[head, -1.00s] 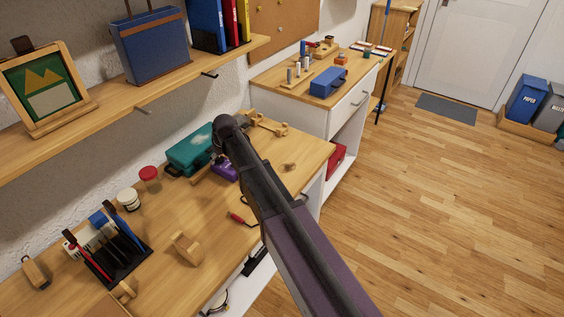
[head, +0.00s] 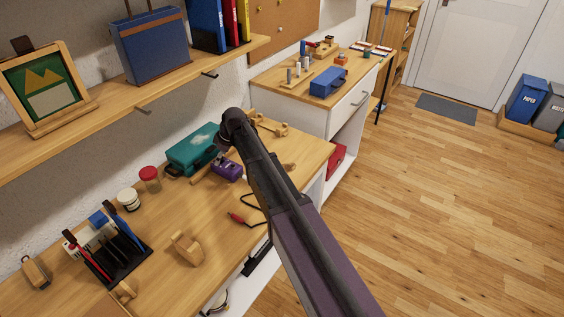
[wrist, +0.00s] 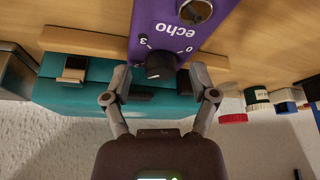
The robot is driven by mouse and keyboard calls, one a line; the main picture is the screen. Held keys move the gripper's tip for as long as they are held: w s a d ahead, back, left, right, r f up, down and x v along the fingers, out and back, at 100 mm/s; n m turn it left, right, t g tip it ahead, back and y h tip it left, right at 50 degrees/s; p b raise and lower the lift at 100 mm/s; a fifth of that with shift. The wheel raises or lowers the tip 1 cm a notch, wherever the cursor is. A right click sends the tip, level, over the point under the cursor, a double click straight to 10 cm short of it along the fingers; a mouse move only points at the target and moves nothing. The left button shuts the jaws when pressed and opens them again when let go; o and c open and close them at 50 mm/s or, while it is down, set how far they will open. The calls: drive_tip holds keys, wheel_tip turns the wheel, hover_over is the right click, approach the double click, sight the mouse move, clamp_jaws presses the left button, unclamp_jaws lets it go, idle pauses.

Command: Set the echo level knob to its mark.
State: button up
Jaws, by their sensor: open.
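The purple echo box (head: 227,170) sits on the near workbench beside a teal case. In the wrist view the purple echo box (wrist: 185,38) appears upside down, with "echo", "0" and "3" in white. Its black echo level knob (wrist: 158,66) is near the box's lower edge. My gripper (wrist: 160,80) is open, with one fingertip on each side of the knob in the picture and gaps on both sides. How deep the fingers reach around the knob cannot be told. The knob's pointer and mark are not clear. The head view does not clearly show my gripper's fingers.
The teal case (head: 192,149) lies close to the box, and also shows below it in the wrist view (wrist: 75,97). Jars (head: 150,179), a tool holder (head: 120,262) and a wooden block (head: 187,247) stand on the workbench (head: 165,218). A shelf (head: 120,95) hangs above.

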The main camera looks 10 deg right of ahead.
drive_tip(key=n+g, duration=0.1)
drive_tip(key=n, duration=0.4)
drive_tip(key=shift+w+g+y, duration=0.2)
drive_tip(key=shift+g+y, duration=0.1)
drive_tip(key=shift+g, duration=0.1)
drive_tip(key=p+v, duration=1.3)
drive_tip(key=v, duration=0.1)
drive_tip(key=s+d+f+m+h, duration=0.1)
drive_tip(key=s+d+m, duration=0.5)
drive_tip(key=s, duration=0.3)
drive_tip(key=s+d+f+m+h, duration=0.1)
drive_tip(key=s+d+m+h, duration=0.1)
drive_tip(key=s+d+m, duration=0.4)
drive_tip(key=shift+s+d+m+b, duration=0.45)
drive_tip(key=shift+s+d, duration=0.15)
drive_tip(key=shift+s, duration=1.4)
drive_tip(key=s+d+m+h, duration=0.1)
drive_tip(key=s+d+m, duration=0.3)
drive_tip(key=s, duration=0.4)
drive_tip(key=shift+d+m+h, duration=0.2)
drive_tip(key=shift+m+h, duration=0.1)
drive_tip(key=shift+m, duration=0.25)
drive_tip(key=shift+f, duration=0.1)
